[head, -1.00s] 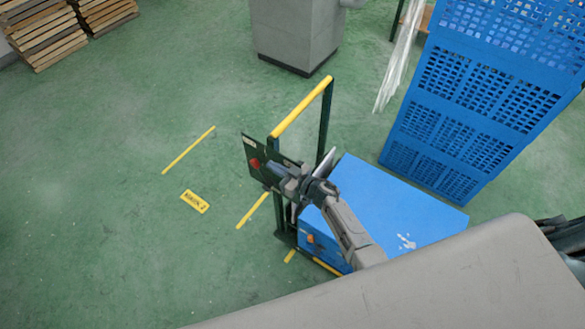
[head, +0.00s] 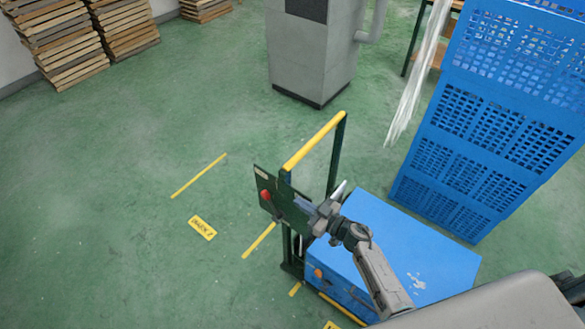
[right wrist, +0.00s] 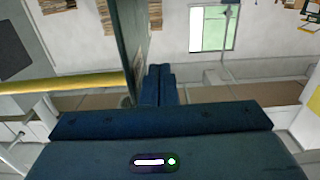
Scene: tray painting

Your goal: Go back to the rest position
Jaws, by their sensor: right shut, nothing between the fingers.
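My right gripper (head: 303,205) is shut and empty. In the head view it is at the end of my right arm, just in front of a dark panel with a red button (head: 265,194); I cannot tell whether it touches the panel. In the right wrist view its two dark blue fingers (right wrist: 158,86) are together with nothing between them. A dark upright plate (right wrist: 125,40) stands close on the left of them. My left gripper is not in view.
The panel is beside a cart frame with a yellow handle (head: 314,140) and a blue body (head: 420,250) below my arm. Stacked blue crates (head: 480,130) stand at the right, a grey machine (head: 312,55) behind.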

